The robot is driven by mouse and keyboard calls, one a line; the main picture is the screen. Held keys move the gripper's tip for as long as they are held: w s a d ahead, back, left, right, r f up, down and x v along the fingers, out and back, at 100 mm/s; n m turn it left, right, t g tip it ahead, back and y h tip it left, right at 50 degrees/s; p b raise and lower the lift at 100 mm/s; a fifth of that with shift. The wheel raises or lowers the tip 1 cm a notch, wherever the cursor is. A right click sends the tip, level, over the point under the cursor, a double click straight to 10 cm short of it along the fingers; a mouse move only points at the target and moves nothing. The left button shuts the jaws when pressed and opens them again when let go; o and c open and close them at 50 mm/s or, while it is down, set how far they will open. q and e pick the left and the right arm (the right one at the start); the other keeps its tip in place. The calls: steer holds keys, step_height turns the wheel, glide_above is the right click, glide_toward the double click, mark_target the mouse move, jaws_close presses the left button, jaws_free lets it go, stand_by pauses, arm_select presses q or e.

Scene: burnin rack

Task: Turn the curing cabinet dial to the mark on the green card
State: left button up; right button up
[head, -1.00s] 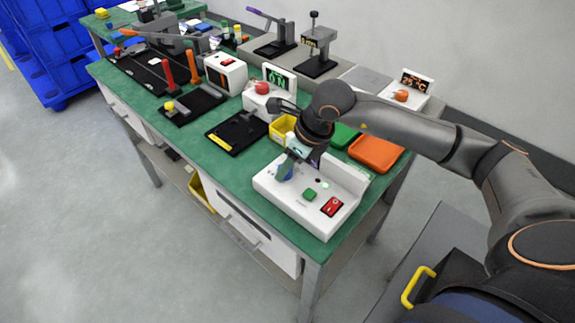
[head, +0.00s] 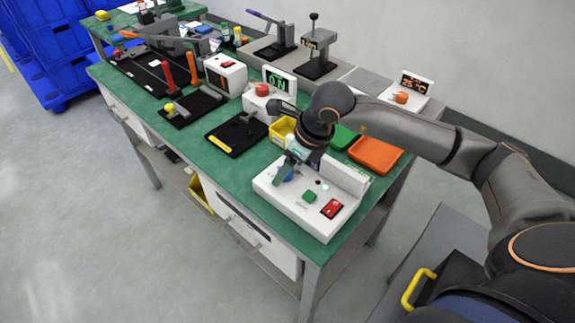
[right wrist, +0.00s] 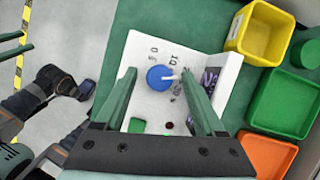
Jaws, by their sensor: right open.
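A blue round dial (head: 287,175) with a pale pointer sits on top of a white box (head: 270,189). In the right wrist view the blue dial (right wrist: 159,77) has printed numbers around it, including 0 and 10, and its pointer aims to the right, near the 10 side. My right gripper (head: 284,168) is just over the dial. Its green fingers (right wrist: 158,80) are open, one on each side of the dial in that view; I cannot tell if they touch it. I cannot pick out the green card with certainty.
The white box also carries a green button (head: 310,196) and a red switch (head: 331,208). Its raised back panel stands close to the right finger. A yellow bin (head: 281,131), a green tray (right wrist: 284,103) and an orange tray (head: 376,154) lie behind it.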

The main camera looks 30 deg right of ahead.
steer(key=v, duration=1.2)
steer(key=shift+r, duration=0.3)
